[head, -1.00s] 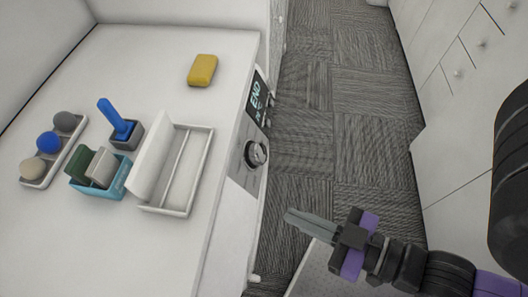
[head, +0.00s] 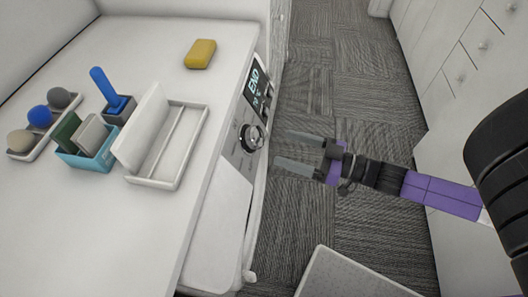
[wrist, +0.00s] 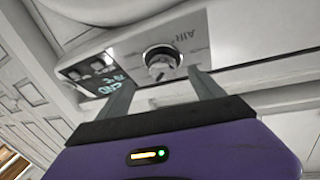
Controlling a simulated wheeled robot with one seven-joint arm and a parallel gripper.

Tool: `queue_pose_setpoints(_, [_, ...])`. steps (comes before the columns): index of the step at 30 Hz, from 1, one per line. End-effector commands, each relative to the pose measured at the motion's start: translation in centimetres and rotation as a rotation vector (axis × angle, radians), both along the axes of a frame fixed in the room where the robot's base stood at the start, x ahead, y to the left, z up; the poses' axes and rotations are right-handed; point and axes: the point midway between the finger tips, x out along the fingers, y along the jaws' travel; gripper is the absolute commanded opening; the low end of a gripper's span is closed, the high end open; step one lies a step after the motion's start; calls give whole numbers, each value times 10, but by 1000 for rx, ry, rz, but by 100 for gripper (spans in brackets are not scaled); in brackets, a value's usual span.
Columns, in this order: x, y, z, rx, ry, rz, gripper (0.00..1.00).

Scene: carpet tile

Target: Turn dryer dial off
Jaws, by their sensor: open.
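The dryer dial (head: 251,137) is a round silver knob with a dark rim on the front panel of the white dryer (head: 222,210). In the wrist view the dial (wrist: 161,62) sits ahead, between and beyond the two fingers (wrist: 165,92), with a gap. The lettering near the dial is only partly readable.
On the dryer top are a yellow sponge-like block (head: 200,54), a white open box (head: 165,148), a teal holder (head: 86,148), a blue-handled item (head: 105,88) and a tray of balls (head: 42,122). Carpet (head: 345,100) lies between the dryer and white cabinets (head: 470,70).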

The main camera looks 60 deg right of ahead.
Motion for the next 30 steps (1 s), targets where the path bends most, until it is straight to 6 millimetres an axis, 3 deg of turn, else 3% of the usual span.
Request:
queue_pose_setpoints(8, [1,0,4,146,3,15,77])
queue_pose_setpoints(21, [60,11,4,146,4,15,77])
queue_pose_setpoints(30, [72,12,3,145,5,13,77])
